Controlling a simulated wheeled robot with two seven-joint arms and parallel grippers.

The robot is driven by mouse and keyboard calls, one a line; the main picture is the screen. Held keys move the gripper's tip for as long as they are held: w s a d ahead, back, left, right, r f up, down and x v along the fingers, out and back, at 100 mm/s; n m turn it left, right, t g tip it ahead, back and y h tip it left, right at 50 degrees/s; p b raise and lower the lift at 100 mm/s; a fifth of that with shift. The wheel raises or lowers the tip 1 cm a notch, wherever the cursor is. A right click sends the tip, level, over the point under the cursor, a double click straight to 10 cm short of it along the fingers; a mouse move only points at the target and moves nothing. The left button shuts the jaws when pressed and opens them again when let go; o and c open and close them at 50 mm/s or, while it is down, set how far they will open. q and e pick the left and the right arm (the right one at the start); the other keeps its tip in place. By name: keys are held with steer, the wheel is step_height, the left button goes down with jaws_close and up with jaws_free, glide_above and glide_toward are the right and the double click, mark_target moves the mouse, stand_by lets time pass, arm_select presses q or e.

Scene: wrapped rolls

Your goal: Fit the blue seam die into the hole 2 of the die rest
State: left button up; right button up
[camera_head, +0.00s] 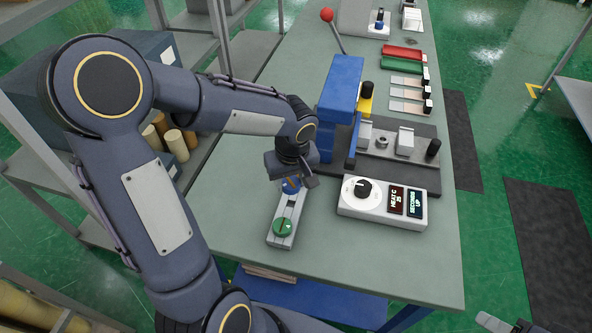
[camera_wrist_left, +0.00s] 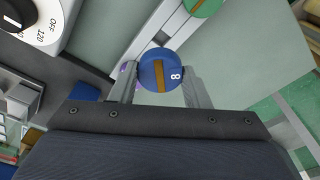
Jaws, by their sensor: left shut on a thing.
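The blue seam die (camera_head: 291,186) is a round blue piece with a brown bar and a white mark on top, seen clearly in the left wrist view (camera_wrist_left: 158,70). My left gripper (camera_head: 293,184) is shut on it, one finger on each side. The die is at the far end of the grey die rest (camera_head: 290,208); whether it is above the rest or partly in a hole I cannot tell. A green die (camera_head: 283,227) sits at the rest's near end. A grey part at the bottom right edge looks like my right gripper (camera_head: 505,325), mostly cut off.
A white control box (camera_head: 382,203) with a dial stands right of the rest. Behind it is a blue press (camera_head: 341,88) with a red-knobbed lever on a dark base. Red and green trays (camera_head: 402,52) lie farther back. The bench is clear around the rest's near end.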

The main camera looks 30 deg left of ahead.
mark_target(291, 192)
arm_select(q)
steer(key=shift+b, duration=0.4)
step_height(291, 192, down, 5)
steer(key=b, duration=0.5)
steer(key=shift+b, duration=0.4)
stand_by(0.9)
steer(key=shift+f+b, duration=0.95)
steer(key=shift+b, duration=0.1)
